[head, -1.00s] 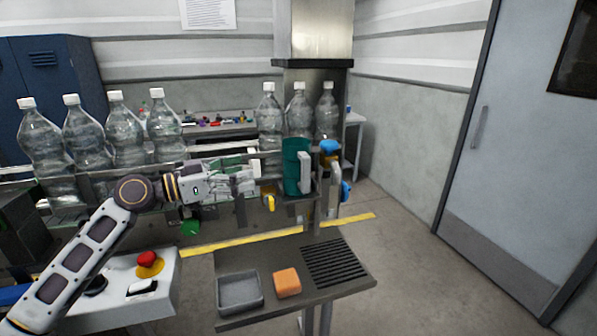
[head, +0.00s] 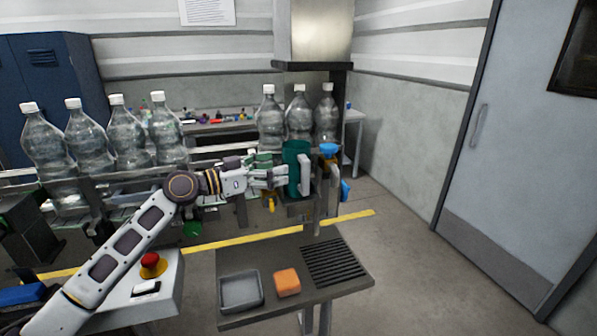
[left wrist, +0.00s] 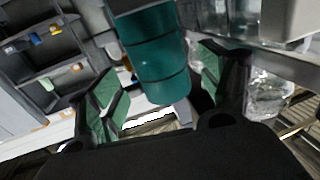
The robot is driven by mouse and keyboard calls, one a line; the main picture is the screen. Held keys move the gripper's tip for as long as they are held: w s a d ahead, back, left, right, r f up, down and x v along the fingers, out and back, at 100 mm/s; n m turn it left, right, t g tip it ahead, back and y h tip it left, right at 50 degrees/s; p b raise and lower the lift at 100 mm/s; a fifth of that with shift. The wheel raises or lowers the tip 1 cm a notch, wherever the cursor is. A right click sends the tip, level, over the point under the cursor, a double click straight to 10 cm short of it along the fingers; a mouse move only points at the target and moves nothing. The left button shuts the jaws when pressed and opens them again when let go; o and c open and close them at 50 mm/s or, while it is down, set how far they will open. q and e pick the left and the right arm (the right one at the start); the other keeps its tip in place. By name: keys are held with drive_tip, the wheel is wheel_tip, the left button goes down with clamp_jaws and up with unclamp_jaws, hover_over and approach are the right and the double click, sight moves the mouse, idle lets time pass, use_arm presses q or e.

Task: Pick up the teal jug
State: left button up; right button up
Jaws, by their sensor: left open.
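The teal jug (head: 293,168) is upright at the right end of the bottle line in the head view, with its light grey handle on its right side. My left gripper (head: 283,177) reaches in from the left, and its fingertips are at the jug's left side. In the left wrist view the jug (left wrist: 158,60) lies between the two green-padded fingers of the left gripper (left wrist: 158,95), which are spread apart. Gaps show on both sides of the jug, and the fingers are not closed on it. My right gripper is not in view.
Several clear bottles (head: 126,135) stand on the line at left, others (head: 299,118) behind the jug. A blue-topped tap (head: 329,150) is close right of the jug. A lower table (head: 262,262) holds a grey tray (head: 240,307) and an orange sponge (head: 287,282).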

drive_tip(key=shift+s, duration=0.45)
